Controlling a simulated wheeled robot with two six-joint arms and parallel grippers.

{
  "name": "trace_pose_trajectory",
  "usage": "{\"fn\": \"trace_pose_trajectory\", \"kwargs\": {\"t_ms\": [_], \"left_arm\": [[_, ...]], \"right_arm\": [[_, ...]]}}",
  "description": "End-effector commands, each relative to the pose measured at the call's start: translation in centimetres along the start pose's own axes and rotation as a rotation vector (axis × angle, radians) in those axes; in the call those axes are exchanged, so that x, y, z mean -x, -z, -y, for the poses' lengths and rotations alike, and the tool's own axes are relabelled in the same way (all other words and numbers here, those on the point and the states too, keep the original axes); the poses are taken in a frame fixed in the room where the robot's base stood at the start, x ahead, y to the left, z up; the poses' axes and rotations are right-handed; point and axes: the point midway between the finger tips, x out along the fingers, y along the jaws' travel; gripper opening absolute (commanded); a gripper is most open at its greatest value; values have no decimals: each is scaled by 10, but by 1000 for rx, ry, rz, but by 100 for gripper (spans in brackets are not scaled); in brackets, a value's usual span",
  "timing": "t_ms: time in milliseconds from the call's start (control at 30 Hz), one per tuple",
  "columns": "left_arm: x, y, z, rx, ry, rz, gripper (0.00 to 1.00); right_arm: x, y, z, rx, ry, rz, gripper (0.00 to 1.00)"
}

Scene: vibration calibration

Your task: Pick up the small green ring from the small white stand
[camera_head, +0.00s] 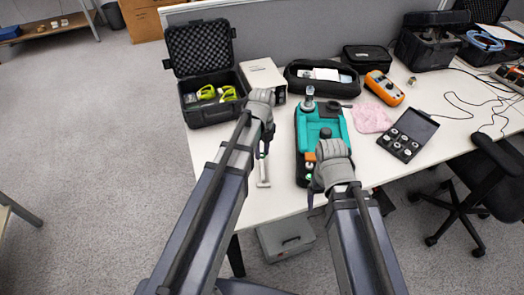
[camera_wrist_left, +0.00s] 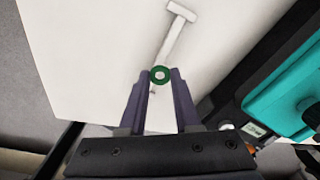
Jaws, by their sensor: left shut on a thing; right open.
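The small green ring (camera_wrist_left: 160,74) is between the fingertips of my left gripper (camera_wrist_left: 160,80) in the left wrist view. That gripper is shut on it. The small white stand (camera_wrist_left: 175,32) extends behind the ring, with its crosspiece at the top of that view. I cannot tell whether the ring still touches the stand or is clear of it. In the head view the stand (camera_head: 263,174) shows just below my left gripper (camera_head: 262,152), and the ring is too small to make out surely. My right gripper (camera_head: 313,190) is open beside the teal device's front end.
A teal device (camera_head: 333,124) stands right of the stand. Behind are an open black case (camera_head: 207,112), a white box (camera_head: 264,74) and a black pouch (camera_head: 302,86). An orange meter (camera_head: 384,88), pink cloth (camera_head: 371,118) and black tray (camera_head: 409,133) lie further right. The table's front edge is close.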

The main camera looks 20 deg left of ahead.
Motion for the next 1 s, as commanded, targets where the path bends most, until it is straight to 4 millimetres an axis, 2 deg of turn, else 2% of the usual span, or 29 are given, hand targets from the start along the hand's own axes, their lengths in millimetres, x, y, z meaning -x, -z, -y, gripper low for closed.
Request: {"fn": "trace_pose_trajectory", "kwargs": {"t_ms": [33,300,667,1000], "left_arm": [[18,0,0,0,0,0,0],[57,0,0,0,0,0,0],[66,0,0,0,0,0,0],[85,0,0,0,0,0,0]], "right_arm": [[18,-1,-2,0,0,0,82],[56,-3,-5,0,0,0,82],[65,-4,-6,0,0,0,82],[84,-5,-8,0,0,0,82]]}}
